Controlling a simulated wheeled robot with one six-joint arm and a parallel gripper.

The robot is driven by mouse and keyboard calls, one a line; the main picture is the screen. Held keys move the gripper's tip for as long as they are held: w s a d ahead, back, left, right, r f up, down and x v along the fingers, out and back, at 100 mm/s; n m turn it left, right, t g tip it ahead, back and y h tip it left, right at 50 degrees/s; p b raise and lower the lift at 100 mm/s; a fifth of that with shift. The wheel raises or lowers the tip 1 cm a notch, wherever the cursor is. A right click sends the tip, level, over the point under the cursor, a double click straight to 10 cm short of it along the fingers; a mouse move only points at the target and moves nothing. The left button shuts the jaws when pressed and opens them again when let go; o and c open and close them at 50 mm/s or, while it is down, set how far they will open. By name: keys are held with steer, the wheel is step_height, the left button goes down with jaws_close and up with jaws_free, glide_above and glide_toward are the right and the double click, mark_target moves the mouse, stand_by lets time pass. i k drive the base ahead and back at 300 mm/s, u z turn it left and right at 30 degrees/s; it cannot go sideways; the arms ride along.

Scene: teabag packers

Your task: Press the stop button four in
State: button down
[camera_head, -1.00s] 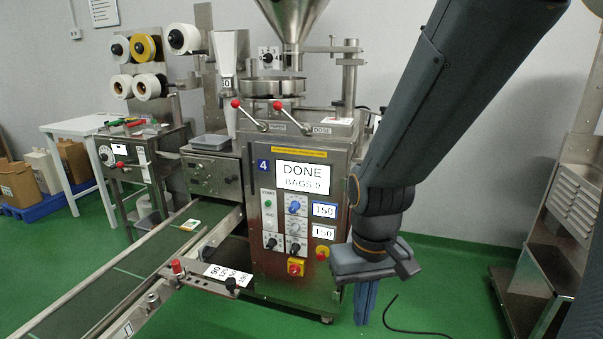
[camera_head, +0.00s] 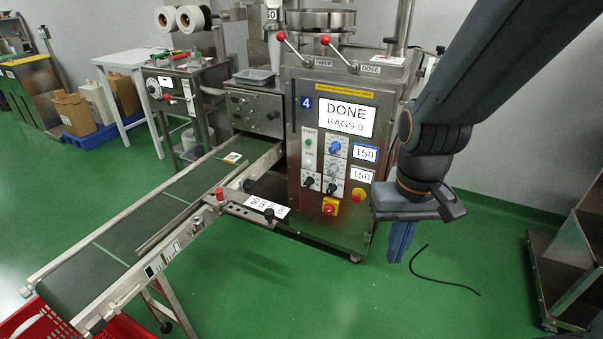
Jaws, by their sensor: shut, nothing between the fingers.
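The packing machine (camera_head: 358,236) marked 4 stands in the middle; its screen (camera_head: 346,118) reads DONE, BAGS 9. Its front panel has a green START button (camera_head: 308,143), a blue knob (camera_head: 335,147), black knobs and two 150 displays. I cannot read a STOP label on either. My gripper (camera_head: 400,250) hangs right of the panel, in front of the machine's right edge in the picture, fingers shut, empty and pointing down. It appears apart from the controls.
A conveyor (camera_head: 140,222) runs from the machine to the lower left, with a small packet (camera_head: 232,158) on it. A red crate (camera_head: 45,322) is at the bottom left. A black cable (camera_head: 445,281) lies on the green floor at right, near a metal stand (camera_head: 572,262).

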mark_target(356, 198)
steer(key=u, duration=0.85)
steer(key=i, duration=0.65)
steer(key=z, duration=1.2)
